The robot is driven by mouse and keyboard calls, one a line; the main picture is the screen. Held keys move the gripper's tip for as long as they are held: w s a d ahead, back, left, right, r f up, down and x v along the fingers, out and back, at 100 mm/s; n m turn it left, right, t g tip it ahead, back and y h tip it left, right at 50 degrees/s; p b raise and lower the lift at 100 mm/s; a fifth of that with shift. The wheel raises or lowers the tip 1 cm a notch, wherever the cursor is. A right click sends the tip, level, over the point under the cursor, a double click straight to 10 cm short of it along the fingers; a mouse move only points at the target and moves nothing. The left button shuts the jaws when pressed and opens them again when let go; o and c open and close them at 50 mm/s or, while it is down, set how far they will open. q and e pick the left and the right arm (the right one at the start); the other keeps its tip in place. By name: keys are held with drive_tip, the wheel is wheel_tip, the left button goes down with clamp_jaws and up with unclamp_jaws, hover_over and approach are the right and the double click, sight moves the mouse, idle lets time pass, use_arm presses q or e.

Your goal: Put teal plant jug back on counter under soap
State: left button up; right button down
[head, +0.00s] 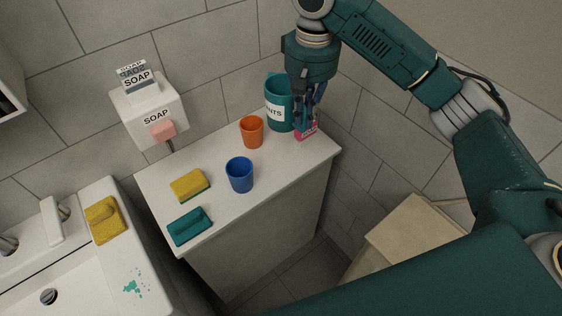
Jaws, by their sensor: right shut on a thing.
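The teal plant jug (278,108) is at the back right of the counter (215,172), upright, with the letters "ANTS" showing on its pale label. My right gripper (308,112) points down at the jug's right side and is shut on it; its fingers hide that side of the jug. I cannot tell whether the jug's base touches the counter. The soap dispenser (147,112) is on the tiled wall, to the left of the jug and above the counter's back left part. My left gripper is not in view.
A pink box (306,132) sits just below my right fingers. An orange cup (251,132), a blue cup (240,175), a yellow sponge (188,185) and a teal sponge (190,227) are on the counter. A sink (90,270) with a yellow cloth (105,220) is at left. The counter's back left is clear.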

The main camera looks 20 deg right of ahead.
sight(305, 129)
wheel_tip(305, 129, down, 7)
drive_tip(key=shift+d+p, duration=0.1)
drive_tip(key=shift+p, duration=0.35)
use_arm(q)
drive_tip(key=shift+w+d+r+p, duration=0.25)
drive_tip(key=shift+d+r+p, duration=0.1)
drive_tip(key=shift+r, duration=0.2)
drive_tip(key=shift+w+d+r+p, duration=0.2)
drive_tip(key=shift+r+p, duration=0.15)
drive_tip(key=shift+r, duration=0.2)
use_arm(e)
wheel_tip(305, 129, down, 12)
drive_tip(key=c, duration=1.8)
unclamp_jaws()
use_arm(q)
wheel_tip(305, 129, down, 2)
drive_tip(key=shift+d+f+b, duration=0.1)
drive_tip(key=shift+b, duration=1)
use_arm(e)
wheel_tip(305, 129, up, 12)
drive_tip(key=shift+r, duration=0.15)
